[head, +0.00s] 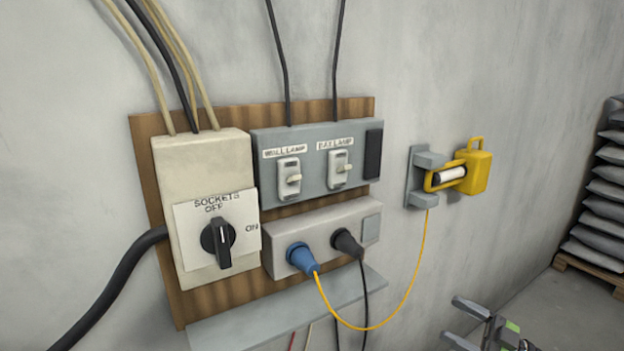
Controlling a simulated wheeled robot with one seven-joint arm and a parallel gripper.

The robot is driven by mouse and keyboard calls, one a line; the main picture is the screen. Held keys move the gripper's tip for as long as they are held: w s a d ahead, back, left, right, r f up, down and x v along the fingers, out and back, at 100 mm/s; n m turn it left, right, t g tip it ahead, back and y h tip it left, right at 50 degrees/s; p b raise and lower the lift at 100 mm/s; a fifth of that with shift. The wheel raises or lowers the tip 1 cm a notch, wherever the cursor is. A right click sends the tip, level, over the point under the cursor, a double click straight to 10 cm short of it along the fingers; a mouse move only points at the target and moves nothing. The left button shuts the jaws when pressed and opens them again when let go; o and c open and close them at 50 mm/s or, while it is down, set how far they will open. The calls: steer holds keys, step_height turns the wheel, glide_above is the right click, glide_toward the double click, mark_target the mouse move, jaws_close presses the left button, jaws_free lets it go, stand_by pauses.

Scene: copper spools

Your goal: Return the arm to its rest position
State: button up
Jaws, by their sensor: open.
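My gripper (464,322) shows at the bottom edge, right of the middle. Its two fingers are apart and point left, with nothing visible between them. It is below and to the right of the wall board (226,296), in front of the lower wall, and touches nothing that I can see. Most of my arm is out of view.
The board carries a rotary switch (217,242) with its handle upright under OFF, two lamp switches, and a socket box with a blue plug (302,258) and a black plug. A yellow cord hangs toward a yellow lamp (475,172) in a bracket. Stacked sacks (603,210) stand right.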

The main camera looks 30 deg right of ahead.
steer(key=w+a+f+g, duration=0.1)
steer(key=w+a+g, duration=0.5)
steer(key=a, duration=0.4)
steer(key=w+a+g, duration=0.5)
steer(key=a+g, duration=0.1)
steer(key=a, duration=0.4)
steer(key=a+m+g+h, duration=0.2)
steer(key=a+g+h, duration=0.15)
steer(key=a, duration=0.55)
steer(key=s+a+r+m+t+h, duration=0.1)
steer(key=s+a+r+m+h, duration=0.1)
steer(key=s, duration=0.8)
steer(key=s+a+r+m+t+h+p, duration=0.1)
steer(key=s+a+r+m+t+h, duration=0.1)
steer(key=s+m+h, duration=0.4)
steer(key=s+a+r, duration=0.1)
steer(key=s+r, duration=0.1)
steer(key=s, duration=0.2)
steer(key=shift+s+a+r, duration=0.2)
steer(key=shift+r, duration=0.15)
steer(key=shift+t, duration=0.25)
steer(key=shift+c, duration=0.2)
